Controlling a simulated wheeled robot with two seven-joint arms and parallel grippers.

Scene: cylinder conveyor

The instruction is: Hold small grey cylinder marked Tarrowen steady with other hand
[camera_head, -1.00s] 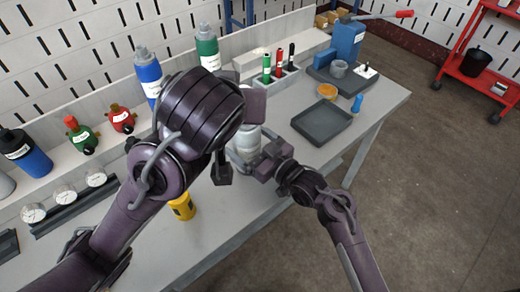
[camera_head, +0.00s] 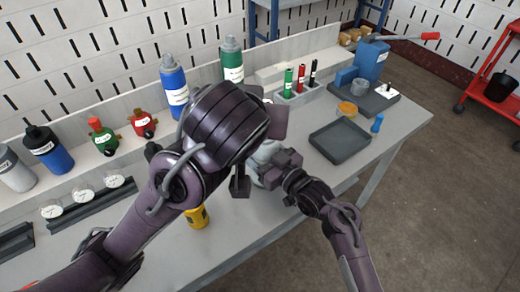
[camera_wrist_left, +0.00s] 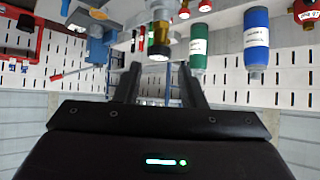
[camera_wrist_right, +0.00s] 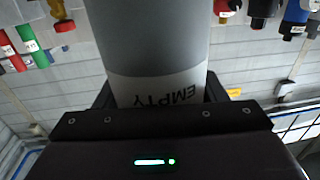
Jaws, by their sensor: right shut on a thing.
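A grey cylinder fills the top middle of the right wrist view (camera_wrist_right: 155,40). A white band on it reads EMPTY; I cannot read the name Tarrowen. My right gripper (camera_wrist_right: 158,92) is shut on it, with fingers on both sides. In the head view only a pale part of the cylinder (camera_head: 265,152) shows beside my right gripper (camera_head: 268,176), mostly hidden by my left arm. My left gripper (camera_wrist_left: 160,75) is open. A brass and black fitting with a pale end (camera_wrist_left: 158,42) shows between its fingertips, with gaps at both sides; I cannot tell its depth.
A grey bench (camera_head: 250,215) carries an empty dark tray (camera_head: 338,142), a yellow device (camera_head: 197,216), a blue bottle (camera_head: 174,85), a green bottle (camera_head: 232,62) and a marker rack (camera_head: 298,95). Red and green regulators stand at the left. A red cart (camera_head: 495,90) stands at the right.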

